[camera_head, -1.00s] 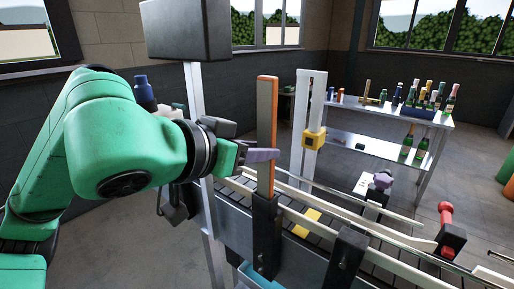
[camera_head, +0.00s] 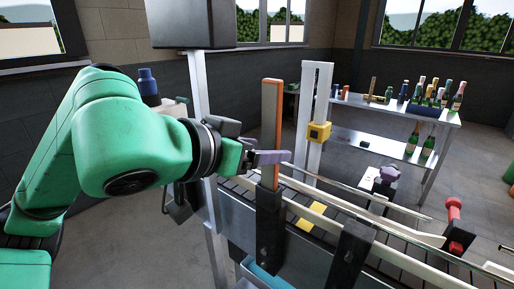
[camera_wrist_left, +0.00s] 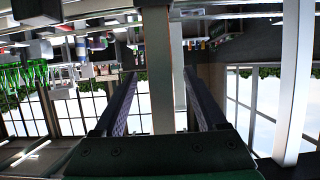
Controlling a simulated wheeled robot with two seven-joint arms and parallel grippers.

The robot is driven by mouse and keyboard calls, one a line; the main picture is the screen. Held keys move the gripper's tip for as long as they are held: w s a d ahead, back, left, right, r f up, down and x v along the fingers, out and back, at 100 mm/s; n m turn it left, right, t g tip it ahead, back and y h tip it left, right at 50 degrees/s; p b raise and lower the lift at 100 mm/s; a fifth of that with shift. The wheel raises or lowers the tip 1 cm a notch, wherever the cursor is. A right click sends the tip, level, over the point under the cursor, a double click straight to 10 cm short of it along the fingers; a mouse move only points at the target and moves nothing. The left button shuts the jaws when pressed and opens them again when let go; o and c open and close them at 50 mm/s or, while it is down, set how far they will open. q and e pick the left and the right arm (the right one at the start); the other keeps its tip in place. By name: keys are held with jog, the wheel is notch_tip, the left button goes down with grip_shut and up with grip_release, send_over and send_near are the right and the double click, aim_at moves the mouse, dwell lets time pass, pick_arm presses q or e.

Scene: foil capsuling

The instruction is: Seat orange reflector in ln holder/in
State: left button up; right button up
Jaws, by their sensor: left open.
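The orange reflector (camera_head: 278,125) is a tall upright strip with an orange edge and a grey-brown face. Its lower end is in the top of the black holder (camera_head: 270,222) on the near side of the conveyor; the end itself is hidden inside. My left gripper (camera_head: 270,157) is open at the strip's lower half, with one purple-grey finger crossing in front of it. In the left wrist view, the strip (camera_wrist_left: 160,65) stands between the two spread fingers, with a gap on both sides. My right gripper is not in view.
A white post with a yellow block (camera_head: 318,132) stands across the conveyor. A second black bracket (camera_head: 352,250) is on the near rail to the right. A metal table with bottles (camera_head: 400,112) is behind. Long rails run along the conveyor.

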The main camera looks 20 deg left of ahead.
pick_arm(q)
jog(key=b+v, duration=0.1)
jog(key=v, duration=1.3)
jog(key=shift+s+r, duration=0.15)
jog(key=shift+s, duration=0.1)
